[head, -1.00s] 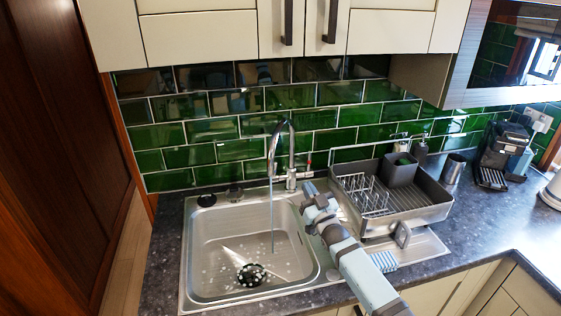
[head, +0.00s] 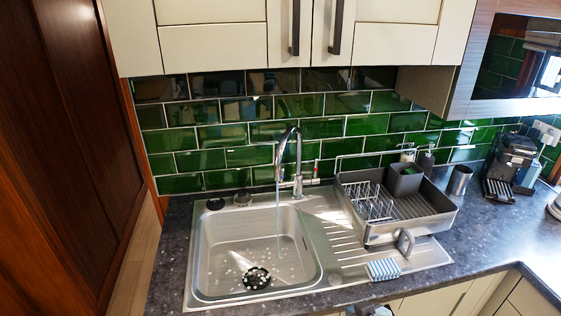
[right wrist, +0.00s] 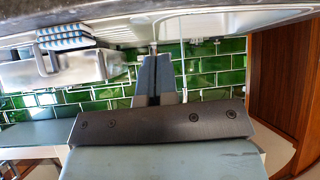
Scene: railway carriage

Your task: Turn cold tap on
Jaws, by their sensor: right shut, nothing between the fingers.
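The chrome tap (head: 298,165) stands behind the sink (head: 205,250), its spout curving over the basin. A thin stream of water (head: 279,225) falls from the spout. A small lever with a red mark (head: 315,181) sticks out on the right of the tap body. My right gripper (right wrist: 156,65) is shut and empty in the right wrist view, pointing toward the tiled wall near the tap. In the head view only a small part of my right arm shows at the bottom edge. My left gripper is not in view.
A grey dish rack (head: 430,215) stands right of the tap on the drainer. A striped cloth (head: 383,269) lies at the drainer's front edge. Cupboards (head: 215,45) hang above, and a coffee machine (head: 510,165) stands at the right. The drainer's middle is clear.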

